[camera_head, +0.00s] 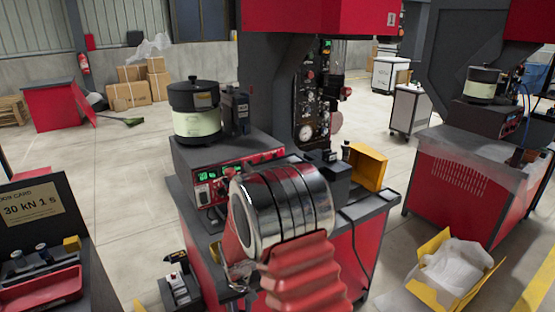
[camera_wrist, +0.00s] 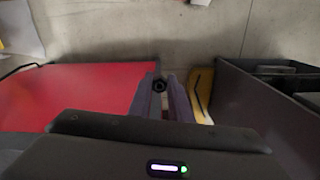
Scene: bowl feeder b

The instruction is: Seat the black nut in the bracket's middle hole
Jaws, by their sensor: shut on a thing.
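In the wrist view my gripper (camera_wrist: 166,90) is shut on the black nut (camera_wrist: 159,85), a small dark ring with a hole through it, held between the fingertips. The nut is off any surface that I can make out, with concrete floor behind it. In the head view my arm hides the gripper and the nut. I cannot make out the bracket or its middle hole in either view.
In the head view a red press bench (camera_head: 212,246) carries a bowl feeder (camera_head: 194,108) on a control box and a yellow bin (camera_head: 367,166). A yellow crate (camera_head: 419,296) with white wrapping lies on the floor at right. A red tray (camera_head: 38,287) is at lower left.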

